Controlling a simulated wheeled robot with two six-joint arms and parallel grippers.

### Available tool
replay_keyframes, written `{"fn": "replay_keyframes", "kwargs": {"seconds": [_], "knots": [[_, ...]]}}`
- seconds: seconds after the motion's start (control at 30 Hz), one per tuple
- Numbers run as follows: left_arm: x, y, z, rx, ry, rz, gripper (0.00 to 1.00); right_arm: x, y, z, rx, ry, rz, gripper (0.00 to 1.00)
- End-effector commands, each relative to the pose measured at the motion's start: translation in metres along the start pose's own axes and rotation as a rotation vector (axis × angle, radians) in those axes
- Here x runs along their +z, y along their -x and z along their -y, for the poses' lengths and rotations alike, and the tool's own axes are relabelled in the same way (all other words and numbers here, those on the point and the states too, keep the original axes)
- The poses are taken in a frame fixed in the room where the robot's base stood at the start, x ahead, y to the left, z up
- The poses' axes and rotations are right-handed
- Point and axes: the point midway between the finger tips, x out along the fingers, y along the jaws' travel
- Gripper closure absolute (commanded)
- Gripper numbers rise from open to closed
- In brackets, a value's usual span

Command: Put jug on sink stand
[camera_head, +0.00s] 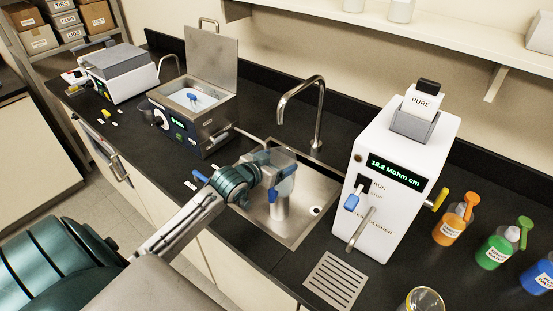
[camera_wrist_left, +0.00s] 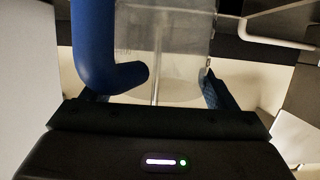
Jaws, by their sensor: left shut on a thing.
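The clear jug (camera_head: 284,162) with a blue handle is over the sink in the head view. My left gripper (camera_head: 272,176) is shut on it. In the left wrist view the blue handle (camera_wrist_left: 95,50) and the see-through jug wall (camera_wrist_left: 170,45) fill the space between and beyond the fingers (camera_wrist_left: 155,92). A pale upright cylinder, which looks like the sink stand (camera_head: 281,211), rises from the sink floor under the jug. I cannot tell whether the jug touches it, since my gripper hides part of that spot. My right gripper is not in view.
A curved tap (camera_head: 318,105) stands behind the steel sink (camera_head: 316,190). A white water purifier (camera_head: 398,170) stands close on the right, with a drain grille (camera_head: 335,280) before it. A lidded bath (camera_head: 196,118) is on the left. Coloured bottles (camera_head: 452,222) line the right.

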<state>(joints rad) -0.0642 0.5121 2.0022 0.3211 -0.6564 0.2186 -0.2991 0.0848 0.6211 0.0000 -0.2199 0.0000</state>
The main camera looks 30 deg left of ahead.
Motion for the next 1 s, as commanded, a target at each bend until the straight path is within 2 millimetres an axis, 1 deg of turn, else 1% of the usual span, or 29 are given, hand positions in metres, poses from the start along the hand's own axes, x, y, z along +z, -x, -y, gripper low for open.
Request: {"fn": "replay_keyframes", "kwargs": {"seconds": [0.3, 0.33, 0.4, 0.43, 0.63, 0.73, 0.87, 1.0], "knots": [[0.002, -0.001, 0.0, 0.0, 0.0, -0.002, 0.61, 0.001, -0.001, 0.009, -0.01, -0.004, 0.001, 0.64], [0.003, -0.001, 0.0, 0.0, -0.001, -0.001, 0.16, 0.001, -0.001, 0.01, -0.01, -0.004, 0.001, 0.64], [0.002, -0.001, 0.0, 0.0, 0.0, -0.001, 0.02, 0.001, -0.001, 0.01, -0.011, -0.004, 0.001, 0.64], [0.002, -0.001, 0.0, 0.0, 0.0, -0.001, 0.0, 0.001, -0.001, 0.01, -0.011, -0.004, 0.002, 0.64], [0.002, -0.001, 0.0, 0.0, 0.0, -0.001, 0.0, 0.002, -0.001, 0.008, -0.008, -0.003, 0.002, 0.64], [0.001, 0.003, 0.0, 0.0, -0.001, 0.0, 0.0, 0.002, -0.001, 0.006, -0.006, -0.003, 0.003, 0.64], [0.003, 0.018, 0.001, -0.001, -0.005, 0.002, 0.0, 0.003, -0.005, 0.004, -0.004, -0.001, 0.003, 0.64], [0.003, 0.044, 0.001, -0.001, -0.009, 0.003, 0.0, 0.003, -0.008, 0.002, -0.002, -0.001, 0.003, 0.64]]}}
